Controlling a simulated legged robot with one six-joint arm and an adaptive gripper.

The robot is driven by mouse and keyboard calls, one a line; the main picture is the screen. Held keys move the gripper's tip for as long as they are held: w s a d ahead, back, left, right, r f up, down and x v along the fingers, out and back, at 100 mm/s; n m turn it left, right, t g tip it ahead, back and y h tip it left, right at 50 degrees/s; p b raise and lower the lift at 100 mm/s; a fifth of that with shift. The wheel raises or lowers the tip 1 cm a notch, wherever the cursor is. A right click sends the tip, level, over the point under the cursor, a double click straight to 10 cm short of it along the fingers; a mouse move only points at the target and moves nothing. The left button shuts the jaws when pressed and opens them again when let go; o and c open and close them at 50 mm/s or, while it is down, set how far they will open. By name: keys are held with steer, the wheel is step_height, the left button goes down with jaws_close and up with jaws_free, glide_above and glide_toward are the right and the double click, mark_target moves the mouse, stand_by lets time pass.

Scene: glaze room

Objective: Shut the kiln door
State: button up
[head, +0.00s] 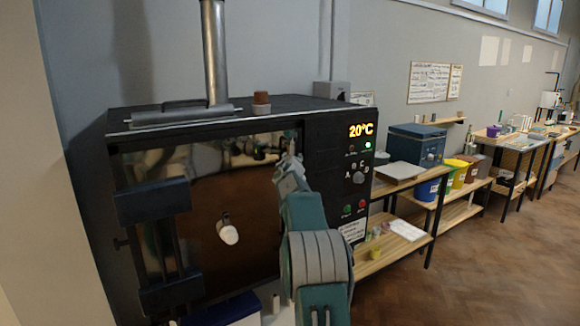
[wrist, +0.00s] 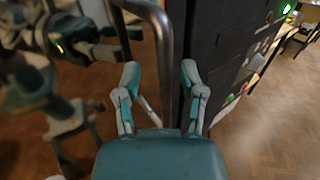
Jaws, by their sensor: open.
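The kiln (head: 330,150) is a dark box with a lit 20°C display. Its door (head: 185,162) has a mirror-like front that reflects the room and my arm. Whether the door stands slightly ajar or flush I cannot tell. My gripper (head: 290,162) is at the door's right edge, near the control panel. In the wrist view my gripper (wrist: 160,78) is open, its two fingers apart. A grey metal bar handle (wrist: 166,50) runs down between the fingers. Contact with the fingers is not clear. My arm hides the door's lower right part in the head view.
Dark hinge blocks (head: 152,202) sit at the door's left side. A metal flue (head: 215,50) and a small brown pot (head: 261,98) are on the kiln top. Shelves (head: 400,240) stand to the right. Wooden floor (head: 470,275) is clear at the lower right.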

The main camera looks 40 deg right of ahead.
steer(key=v, duration=1)
steer(key=shift+a, duration=0.25)
steer(key=shift+s, duration=0.1)
steer(key=s+a+r+m+g, duration=0.3)
steer(key=s+a+m+g, duration=0.1)
steer(key=s+a+m, duration=1)
steer(key=s+a+f+m+g+y, duration=0.1)
steer(key=s+a+f+m+y, duration=0.5)
steer(key=a, duration=0.8)
steer(key=s+a+f+m+g+y, duration=0.2)
steer(key=s+a+f+m+y, duration=0.4)
steer(key=s+a+f, duration=0.4)
steer(key=s+a+m, duration=0.1)
steer(key=s+a, duration=0.3)
steer(key=s, duration=0.1)
steer(key=shift+s+y, duration=0.25)
steer(key=shift+y, duration=0.05)
